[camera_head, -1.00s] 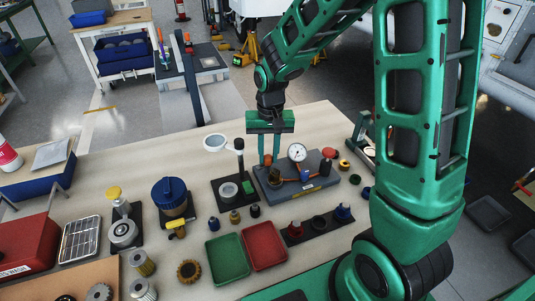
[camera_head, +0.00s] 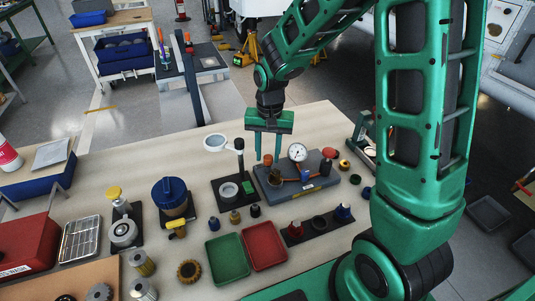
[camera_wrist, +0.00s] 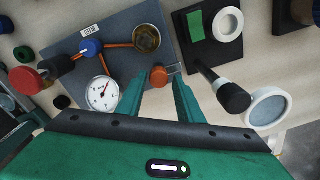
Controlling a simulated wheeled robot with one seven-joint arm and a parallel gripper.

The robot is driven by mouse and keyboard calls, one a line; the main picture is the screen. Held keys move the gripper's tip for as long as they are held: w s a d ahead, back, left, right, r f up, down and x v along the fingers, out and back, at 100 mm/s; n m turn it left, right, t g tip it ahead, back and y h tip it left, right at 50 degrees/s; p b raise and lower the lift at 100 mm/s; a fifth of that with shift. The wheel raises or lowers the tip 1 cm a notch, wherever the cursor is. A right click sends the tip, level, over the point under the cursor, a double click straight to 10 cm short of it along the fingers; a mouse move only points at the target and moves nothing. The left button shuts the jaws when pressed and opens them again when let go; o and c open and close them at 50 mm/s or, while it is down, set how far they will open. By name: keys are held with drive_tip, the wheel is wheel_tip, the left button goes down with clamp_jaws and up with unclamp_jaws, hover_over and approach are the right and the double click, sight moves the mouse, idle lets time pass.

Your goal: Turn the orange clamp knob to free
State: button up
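The orange clamp knob (camera_wrist: 158,76) shows in the wrist view at the near edge of a grey fixture plate (camera_wrist: 100,50). In the head view the small orange knob (camera_head: 268,159) is between and just beyond my finger ends. My gripper (camera_head: 268,158) points down over the plate, its two green fingers apart. In the wrist view my gripper (camera_wrist: 158,80) has one finger on each side of the knob, with gaps visible and nothing held. Whether the fingertips are at the knob's height is hard to tell.
On the plate are a dial gauge (camera_wrist: 102,93), a blue knob (camera_wrist: 91,46), a brass cup (camera_wrist: 147,38) and a red knob (camera_wrist: 25,80). A black-handled post (camera_wrist: 228,92) and a round magnifier (camera_wrist: 268,107) stand close to the right finger.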

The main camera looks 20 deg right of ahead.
sight(269, 157)
drive_tip(key=shift+o, duration=0.3)
drive_tip(key=shift+s, duration=0.15)
wheel_tip(269, 157, up, 11)
drive_tip(key=shift+f, duration=0.15)
drive_tip(key=shift+d, duration=0.1)
idle(0.4)
